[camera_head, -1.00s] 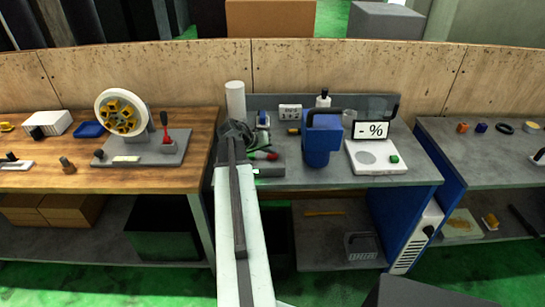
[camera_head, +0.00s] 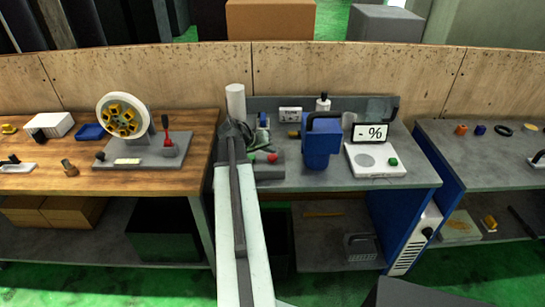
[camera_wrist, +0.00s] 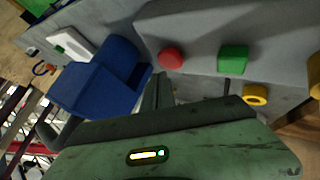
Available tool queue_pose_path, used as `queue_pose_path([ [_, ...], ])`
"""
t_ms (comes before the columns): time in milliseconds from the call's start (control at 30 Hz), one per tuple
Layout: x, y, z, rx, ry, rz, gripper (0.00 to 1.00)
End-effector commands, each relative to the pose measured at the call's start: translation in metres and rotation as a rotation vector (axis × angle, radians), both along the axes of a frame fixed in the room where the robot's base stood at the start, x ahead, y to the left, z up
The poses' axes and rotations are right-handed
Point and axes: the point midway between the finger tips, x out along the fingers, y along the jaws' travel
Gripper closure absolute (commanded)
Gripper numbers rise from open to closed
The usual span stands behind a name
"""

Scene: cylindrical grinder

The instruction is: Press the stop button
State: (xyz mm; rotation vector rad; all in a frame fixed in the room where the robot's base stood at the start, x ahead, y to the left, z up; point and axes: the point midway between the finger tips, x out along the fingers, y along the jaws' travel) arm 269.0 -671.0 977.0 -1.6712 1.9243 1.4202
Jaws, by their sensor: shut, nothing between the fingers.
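The red stop button (camera_wrist: 171,58) is a round cap on a grey control box (camera_wrist: 203,30) in the wrist view. A green button (camera_wrist: 233,58) sits to its right. In the head view the red button (camera_head: 272,157) shows just right of my arm's end, on the grey box (camera_head: 268,172). My gripper (camera_wrist: 158,85) is shut and empty. Its fingertips appear just below and left of the red button in the wrist view; I cannot tell whether they touch the box. In the head view my gripper (camera_head: 236,130) is partly hidden by my arm.
A blue machine (camera_head: 322,142) stands right of the box, and it shows at left in the wrist view (camera_wrist: 98,80). A white scale (camera_head: 376,168) is further right. A white cylinder (camera_head: 235,101) stands behind my gripper.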

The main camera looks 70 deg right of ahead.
Motion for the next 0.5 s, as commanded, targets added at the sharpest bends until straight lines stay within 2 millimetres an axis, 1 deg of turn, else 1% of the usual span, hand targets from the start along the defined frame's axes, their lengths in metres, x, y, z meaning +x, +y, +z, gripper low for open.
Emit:
queue_pose_path([
  [267, 0.000, 0.000, 0.001, 0.000, 0.000, 0.000, 1.00],
  [367, 0.000, 0.000, 0.010, 0.000, 0.000, 0.000, 1.00],
  [500, 0.000, 0.000, 0.025, 0.000, 0.000, 0.000, 1.00],
])
